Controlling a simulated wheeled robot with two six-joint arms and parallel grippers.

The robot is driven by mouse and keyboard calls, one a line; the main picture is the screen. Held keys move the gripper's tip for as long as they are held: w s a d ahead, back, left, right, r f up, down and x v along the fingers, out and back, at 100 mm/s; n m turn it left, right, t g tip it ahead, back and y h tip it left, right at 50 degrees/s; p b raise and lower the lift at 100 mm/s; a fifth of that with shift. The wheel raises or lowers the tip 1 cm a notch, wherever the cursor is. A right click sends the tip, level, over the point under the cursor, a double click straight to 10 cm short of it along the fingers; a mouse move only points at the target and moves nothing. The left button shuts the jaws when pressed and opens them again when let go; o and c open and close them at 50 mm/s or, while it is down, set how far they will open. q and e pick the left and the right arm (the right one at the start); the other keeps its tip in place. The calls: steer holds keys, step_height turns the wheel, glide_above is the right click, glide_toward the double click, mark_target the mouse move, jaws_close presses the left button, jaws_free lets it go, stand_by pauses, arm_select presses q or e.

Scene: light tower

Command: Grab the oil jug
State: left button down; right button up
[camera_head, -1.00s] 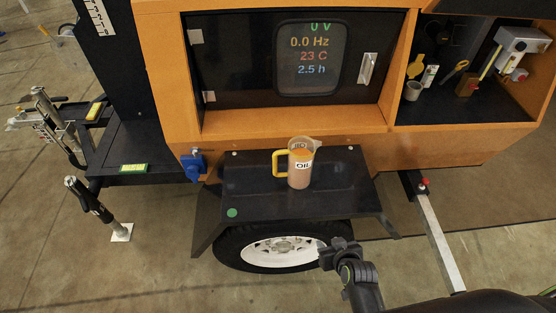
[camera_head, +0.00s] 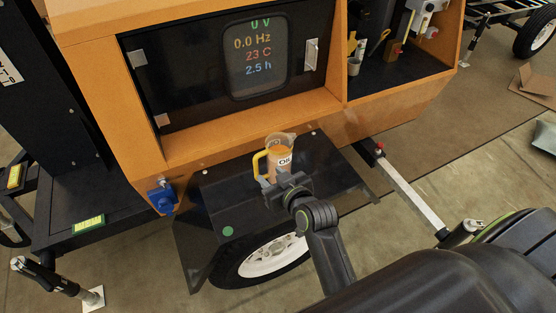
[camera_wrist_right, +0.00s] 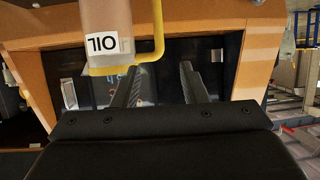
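The oil jug (camera_head: 280,158) is a translucent beige cup with a yellow handle and a white label reading OIL. It stands upright on the black fender shelf (camera_head: 325,165) of the orange cabinet. My right gripper (camera_head: 280,184) is in front of the jug and hides its lower part. In the right wrist view the jug (camera_wrist_right: 108,25) appears upside down at the top. There my right gripper (camera_wrist_right: 163,80) has its two fingers apart with nothing clamped. The yellow handle (camera_wrist_right: 158,28) lines up with the gap between them; contact cannot be told. My left gripper is out of view.
The orange cabinet (camera_head: 230,150) with a display panel (camera_head: 258,60) rises behind the shelf. An open compartment (camera_head: 395,75) with small items is at upper right. A wheel (camera_head: 270,255) lies below the shelf, and a metal bar (camera_head: 412,200) sticks out at right.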

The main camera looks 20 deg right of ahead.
mark_target(257, 163)
steer(key=x, duration=0.6)
steer(key=shift+f+p+x, duration=0.1)
steer(key=shift+p+x, duration=0.2)
steer(key=shift+x, duration=1.1)
steer(key=shift+f+p+x, duration=0.15)
steer(key=shift+p+x, duration=0.1)
steer(key=shift+x, duration=1.1)
jaws_close()
steer(key=shift+d+r, duration=0.1)
